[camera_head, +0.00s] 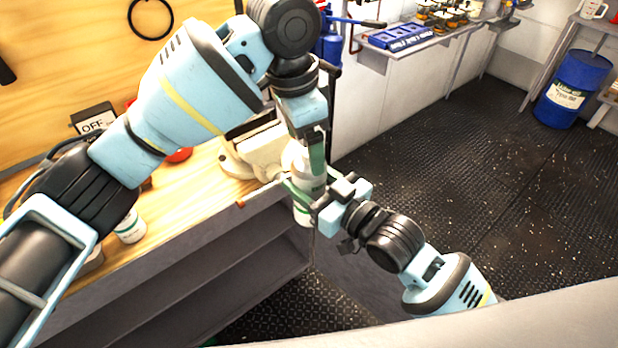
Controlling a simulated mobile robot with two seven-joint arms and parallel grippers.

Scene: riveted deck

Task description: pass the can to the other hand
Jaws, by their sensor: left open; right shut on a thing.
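A white can (297,158) with green on its label is held upright in the air in front of the workbench edge. My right gripper (304,191) comes in from the lower right and is shut on the can's lower half. My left gripper (315,148) comes down from above with its fingers open at the can's upper part. The near finger overlaps the can in the picture. I cannot tell whether it touches the can. The fingers hide part of the can.
The wooden workbench top (196,198) lies to the left, with a beige machine (252,150) behind the can and a second white container (131,230) near its front edge. Open shelves (200,285) are below. Dark floor is clear to the right, up to a blue drum (573,88).

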